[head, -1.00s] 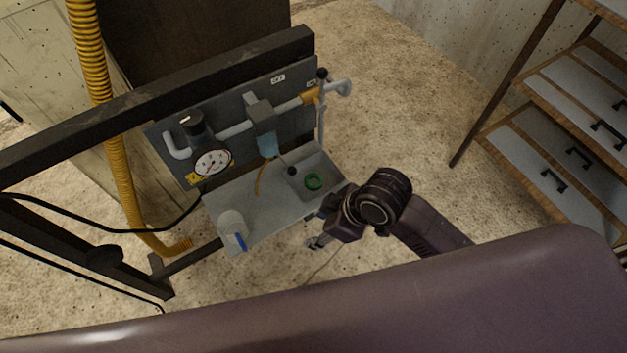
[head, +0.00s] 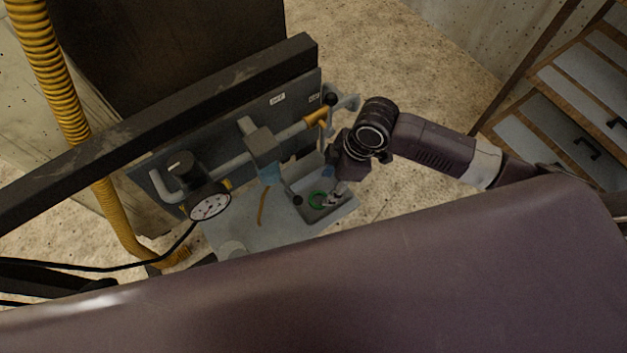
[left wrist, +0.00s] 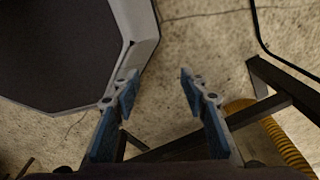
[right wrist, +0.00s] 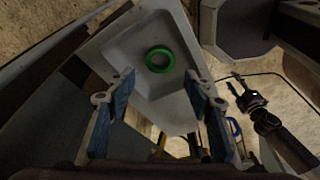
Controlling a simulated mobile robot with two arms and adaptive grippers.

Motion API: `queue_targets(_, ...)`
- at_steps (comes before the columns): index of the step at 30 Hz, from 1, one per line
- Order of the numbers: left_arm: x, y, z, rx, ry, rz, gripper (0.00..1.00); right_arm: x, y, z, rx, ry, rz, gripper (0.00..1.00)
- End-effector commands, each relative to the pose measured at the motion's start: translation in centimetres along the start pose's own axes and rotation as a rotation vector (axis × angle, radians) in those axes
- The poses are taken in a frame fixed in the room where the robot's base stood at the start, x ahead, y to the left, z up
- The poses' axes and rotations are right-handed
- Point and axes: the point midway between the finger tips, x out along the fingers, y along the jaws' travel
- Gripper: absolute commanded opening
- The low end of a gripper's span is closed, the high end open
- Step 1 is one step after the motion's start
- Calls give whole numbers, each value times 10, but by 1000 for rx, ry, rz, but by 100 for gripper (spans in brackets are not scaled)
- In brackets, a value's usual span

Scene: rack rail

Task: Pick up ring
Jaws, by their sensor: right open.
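The green ring (head: 317,199) lies flat in the small grey tray compartment (head: 345,209) at the right end of the shelf under the panel. In the right wrist view the ring (right wrist: 159,59) lies on the pale tray floor, ahead of and between the fingertips. My right gripper (head: 333,197) is over the tray beside the ring. In its wrist view that gripper (right wrist: 159,80) is open and empty, with blue pads on both sides. My left gripper (left wrist: 158,80) is open and empty above the floor, and it is hidden in the head view.
A dark beam (head: 170,120) crosses above the panel. A drawer rack (head: 570,130) stands at the right. Open floor lies behind the arm.

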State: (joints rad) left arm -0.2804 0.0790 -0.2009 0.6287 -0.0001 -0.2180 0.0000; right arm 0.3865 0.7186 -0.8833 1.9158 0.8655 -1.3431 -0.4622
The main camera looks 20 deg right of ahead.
Motion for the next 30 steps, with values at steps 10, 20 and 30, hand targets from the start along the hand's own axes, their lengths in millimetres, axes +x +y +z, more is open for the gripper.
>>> queue_targets(10,-3,5,29,0,-40,5,40,30,-1,1,0,-2,-4,48)
queue_targets(20,-7,5,32,0,-45,6,40,73,-3,4,0,-2,-3,48)
queue_targets(30,-6,2,11,-1,-14,2,40,78,-3,4,-2,-2,0,45)
